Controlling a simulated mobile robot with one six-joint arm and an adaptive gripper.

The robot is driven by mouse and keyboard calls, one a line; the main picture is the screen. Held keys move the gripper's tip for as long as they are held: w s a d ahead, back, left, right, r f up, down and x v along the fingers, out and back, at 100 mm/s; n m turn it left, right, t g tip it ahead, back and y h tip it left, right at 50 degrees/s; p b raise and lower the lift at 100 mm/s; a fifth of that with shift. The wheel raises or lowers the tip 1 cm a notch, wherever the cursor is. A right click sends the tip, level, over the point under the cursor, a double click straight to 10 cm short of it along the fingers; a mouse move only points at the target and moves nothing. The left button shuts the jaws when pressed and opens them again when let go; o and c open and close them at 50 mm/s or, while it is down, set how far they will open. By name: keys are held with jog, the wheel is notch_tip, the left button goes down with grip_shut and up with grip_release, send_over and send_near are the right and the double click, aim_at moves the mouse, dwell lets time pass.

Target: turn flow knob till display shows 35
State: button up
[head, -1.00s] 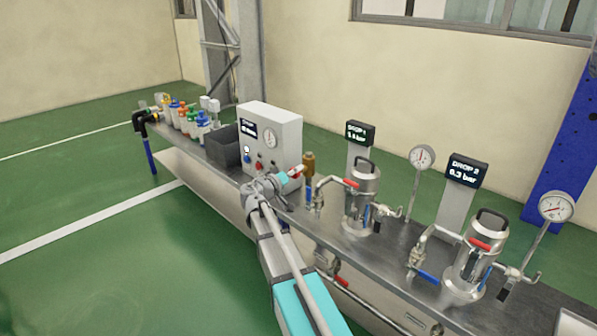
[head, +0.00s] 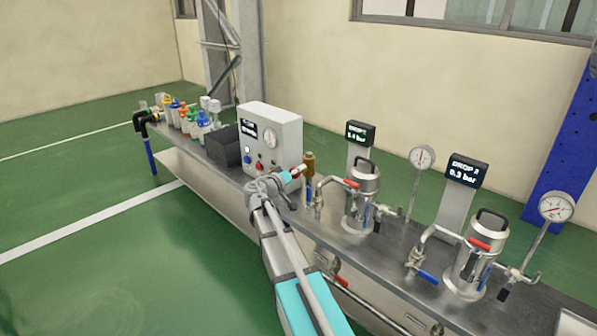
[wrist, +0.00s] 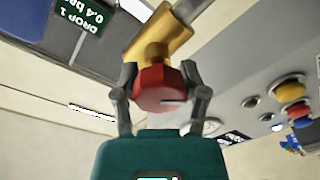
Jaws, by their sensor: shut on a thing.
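A red faceted knob (wrist: 160,88) with a white mark sits on a brass valve body (wrist: 157,38) in the wrist view. My gripper (wrist: 162,90) is shut on this knob, one finger on each side. In the head view, my gripper (head: 290,178) is at the bench's front, just right of the white control box (head: 283,135), beside the brass valve (head: 309,160). The box's small dark display (head: 249,128) has lettering too small to read. The DROP 1 display (head: 360,133) reads about 0.4 bar in the wrist view (wrist: 84,18).
A dark bin (head: 224,146) and several coloured bottles stand left of the box. The first metal canister (head: 365,180), with pipes and a gauge (head: 422,157), stands close on the right. Further right are the DROP 2 display (head: 467,171) and a second canister (head: 480,245).

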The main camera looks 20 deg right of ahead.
jog(key=shift+a+n, duration=0.3)
jog(key=shift+a, duration=0.15)
jog(key=shift+a+n, duration=0.1)
jog(key=shift+n, duration=1.1)
jog(key=n, duration=0.3)
jog(key=shift+w+f+y+p, duration=0.1)
jog(key=shift+w+y+p, duration=0.05)
jog(key=shift+y+p, duration=0.15)
jog(key=shift+n+g, duration=0.3)
jog(key=shift+n, duration=1.6)
jog(key=o, duration=1.2)
jog(key=shift+c, duration=0.2)
